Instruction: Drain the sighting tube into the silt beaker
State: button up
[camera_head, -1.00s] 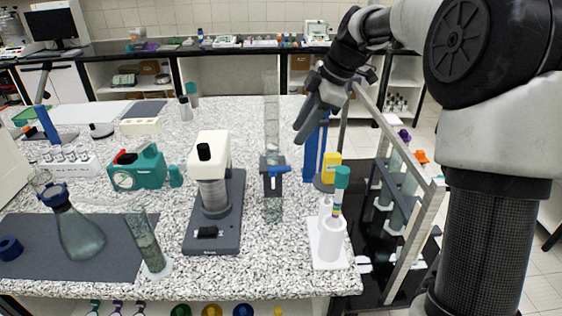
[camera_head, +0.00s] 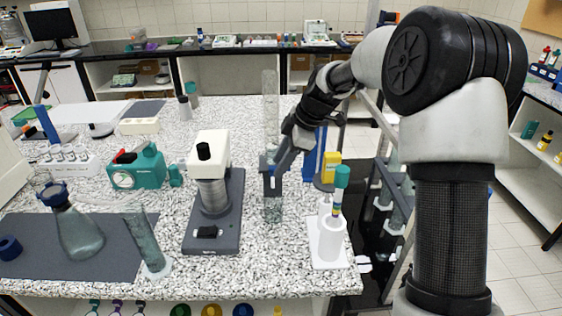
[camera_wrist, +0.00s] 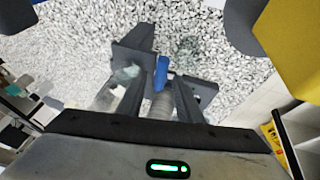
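The sighting tube (camera_head: 270,105) is a tall clear upright tube above a dark valve block (camera_head: 272,187). A small blue valve handle shows in the wrist view (camera_wrist: 161,72); in the head view my gripper mostly covers it. A clear glass beaker (camera_head: 272,212), apparently the silt beaker, stands under the block. My gripper (camera_head: 277,163) is at the block's right side, its fingertips close to the handle. In the wrist view its fingers (camera_wrist: 158,92) are spread, with the handle lying in the gap; whether they touch it I cannot tell. The liquid level is unclear.
A white sieve shaker unit (camera_head: 208,165) stands left of the tube. A white holder (camera_head: 328,242) with a teal-capped item is at the right front. A yellow box (camera_head: 330,167) and blue column are just right of my gripper. A flask (camera_head: 75,230) and cylinder (camera_head: 146,240) stand left.

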grip_shut()
jog(key=shift+f, duration=0.1)
jog(key=shift+s+a+m+b, duration=0.1)
jog(key=shift+s+m+b, duration=0.05)
jog(key=shift+m+b, duration=0.55)
jog(key=shift+s+a+m+t+h+b, duration=0.2)
jog(key=shift+m+t+h+b, duration=0.25)
jog(key=shift+m, duration=0.8)
jog(key=shift+s+a+m+t+h+b, duration=0.2)
jog(key=shift+m+t+h+b, duration=0.25)
jog(key=shift+m, duration=0.75)
jog(key=shift+s+a+m+t+h+b, duration=0.1)
jog(key=shift+s+m+t+h+b, duration=0.25)
jog(key=shift+m, duration=0.9)
jog(key=shift+w+h, duration=0.15)
jog(key=shift+h, duration=0.1)
